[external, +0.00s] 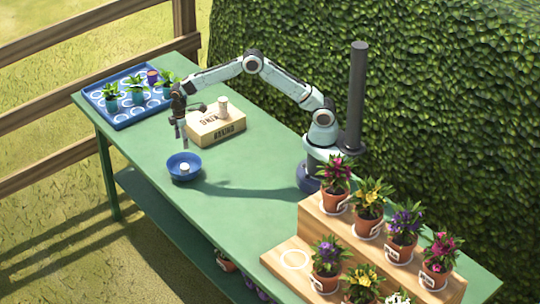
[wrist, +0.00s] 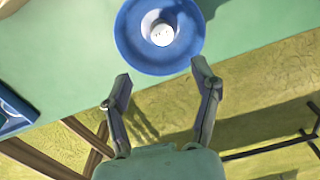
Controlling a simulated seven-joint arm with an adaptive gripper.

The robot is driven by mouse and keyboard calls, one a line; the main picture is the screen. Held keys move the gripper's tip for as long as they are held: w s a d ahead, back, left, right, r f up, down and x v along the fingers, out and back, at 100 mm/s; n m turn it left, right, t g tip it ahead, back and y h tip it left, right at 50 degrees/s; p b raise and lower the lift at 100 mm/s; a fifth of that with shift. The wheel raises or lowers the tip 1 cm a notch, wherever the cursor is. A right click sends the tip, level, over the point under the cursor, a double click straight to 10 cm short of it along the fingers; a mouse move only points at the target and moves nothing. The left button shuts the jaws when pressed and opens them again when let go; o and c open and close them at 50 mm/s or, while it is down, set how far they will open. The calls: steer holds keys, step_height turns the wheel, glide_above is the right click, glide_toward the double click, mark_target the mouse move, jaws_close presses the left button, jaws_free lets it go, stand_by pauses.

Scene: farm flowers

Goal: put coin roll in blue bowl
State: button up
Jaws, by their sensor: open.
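The blue bowl (external: 172,166) sits upright on the green table near its front edge. A short pale coin roll (external: 185,168) stands inside it; in the wrist view the roll's round end (wrist: 162,35) shows near the middle of the bowl (wrist: 128,42). A second pale roll (external: 222,107) stands on a tan lettered box (external: 215,128) behind the bowl. My gripper (external: 181,132) is above the table, up and beside the bowl. In the wrist view, my gripper (wrist: 162,85) has its fingers spread with nothing between them, and the bowl appears beyond the tips.
A blue tray (external: 122,122) with several potted plants stands at the far left end. A stepped wooden stand (external: 320,231) with flowerpots is at the right. The table (external: 230,205) between bowl and stand is clear. A wooden fence and hedge lie beyond the table.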

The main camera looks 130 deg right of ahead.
steer(key=s+a+r+n, duration=0.1)
steer(key=s+a+r, duration=0.1)
steer(key=a+r, duration=0.6)
steer(key=s+a+r+n, duration=0.15)
steer(key=a+r, duration=0.25)
steer(key=a, duration=0.8)
steer(key=s+a+f, duration=0.1)
steer(key=s+a, duration=1.3)
steer(key=s, duration=0.5)
steer(key=shift+y, duration=0.4)
steer(key=shift+n, duration=0.25)
